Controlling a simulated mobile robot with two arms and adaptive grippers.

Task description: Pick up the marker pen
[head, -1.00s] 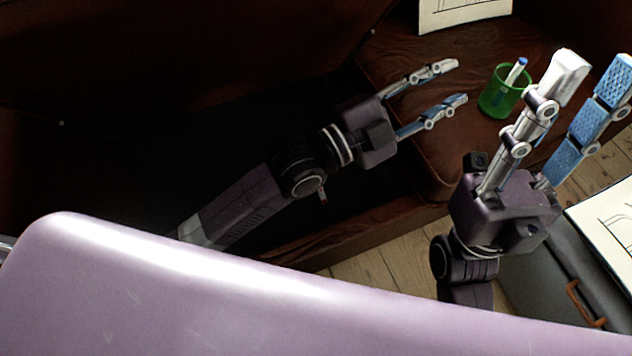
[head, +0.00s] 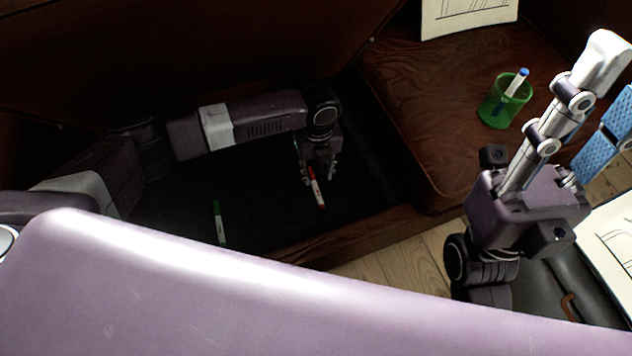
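A white marker pen with a red end (head: 319,194) lies on the dark floor of an open compartment. My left gripper (head: 317,173) points down into the compartment, right at this marker's red end. Its fingers look apart, though they are small and dark; I cannot tell whether they touch the pen. A second marker, white with a green end (head: 219,224), lies further left in the compartment. A blue-capped marker (head: 516,83) stands tilted in a green cup (head: 493,113). My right gripper (head: 605,95) is open and empty at the right, its blue finger cut off by the picture edge.
The compartment has a brown front rim (head: 345,236). A brown leather seat (head: 420,110) bears the green cup and a paper sheet (head: 462,15). Floorboards (head: 405,262) show in front. A dark case (head: 545,285) and another sheet (head: 612,235) are at lower right.

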